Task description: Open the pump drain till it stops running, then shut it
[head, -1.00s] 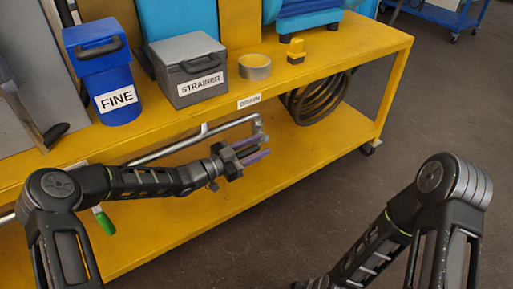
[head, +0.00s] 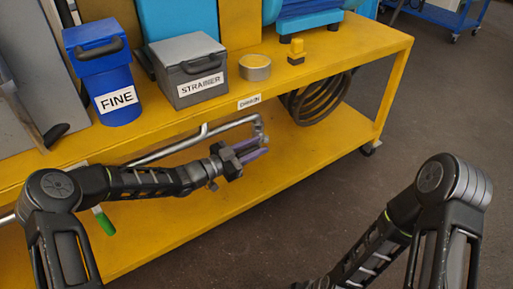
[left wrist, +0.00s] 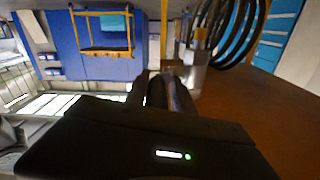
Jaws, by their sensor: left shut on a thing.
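The DRAIN label (head: 249,101) is on the front edge of the yellow bench. Below it a grey metal pipe (head: 205,133) runs along and bends down at its right end, the drain outlet (head: 263,128). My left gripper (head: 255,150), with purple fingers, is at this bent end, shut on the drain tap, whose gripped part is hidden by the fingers. In the left wrist view the dark fingers (left wrist: 160,92) sit close beside a pale metal cylinder (left wrist: 194,72). I cannot make out any running liquid. My right gripper is outside the frames.
A coiled dark hose (head: 318,100) hangs right of the drain. A green handle (head: 104,221) hangs at left.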

